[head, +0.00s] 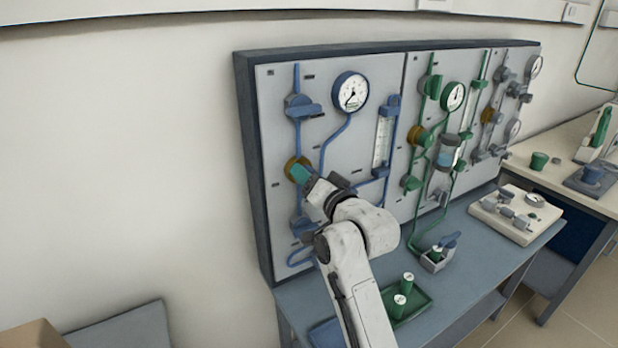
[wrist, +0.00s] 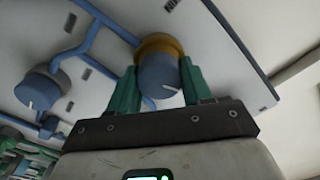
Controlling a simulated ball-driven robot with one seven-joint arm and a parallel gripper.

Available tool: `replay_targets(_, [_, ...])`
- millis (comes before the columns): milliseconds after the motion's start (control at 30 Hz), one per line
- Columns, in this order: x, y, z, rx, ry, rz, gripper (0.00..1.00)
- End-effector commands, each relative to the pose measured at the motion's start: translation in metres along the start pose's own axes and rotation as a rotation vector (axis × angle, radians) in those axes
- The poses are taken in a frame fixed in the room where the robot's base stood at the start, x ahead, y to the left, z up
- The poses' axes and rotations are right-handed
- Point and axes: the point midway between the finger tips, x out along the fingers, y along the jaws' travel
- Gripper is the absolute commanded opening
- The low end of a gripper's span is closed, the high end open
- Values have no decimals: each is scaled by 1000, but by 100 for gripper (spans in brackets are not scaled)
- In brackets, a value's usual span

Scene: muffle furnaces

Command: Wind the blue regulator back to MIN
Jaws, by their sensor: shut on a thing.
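The blue regulator (wrist: 158,76) is a round blue knob with a white mark on its face, set in a brass-coloured collar (wrist: 158,43) on the panel. In the wrist view my gripper (wrist: 160,84) has its two green fingers on either side of the knob, shut on it. The white mark points to the lower right in that view. In the head view my gripper (head: 301,174) reaches the brass collar (head: 293,168) on the left blue line; the knob is mostly hidden there. No MIN lettering is readable in either view.
A blue valve (head: 301,107) and a gauge (head: 350,91) sit above on the panel. Another blue knob (wrist: 38,90) shows in the wrist view. Green lines (head: 430,130) run to the right. A green tray (head: 412,304) with canisters stands on the bench below.

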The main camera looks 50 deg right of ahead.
Motion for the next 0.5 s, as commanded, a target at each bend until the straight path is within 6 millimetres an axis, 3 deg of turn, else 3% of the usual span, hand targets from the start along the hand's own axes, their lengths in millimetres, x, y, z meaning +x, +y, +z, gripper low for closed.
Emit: replay_targets(500, [0, 0, 0, -409, 1, 3, 19])
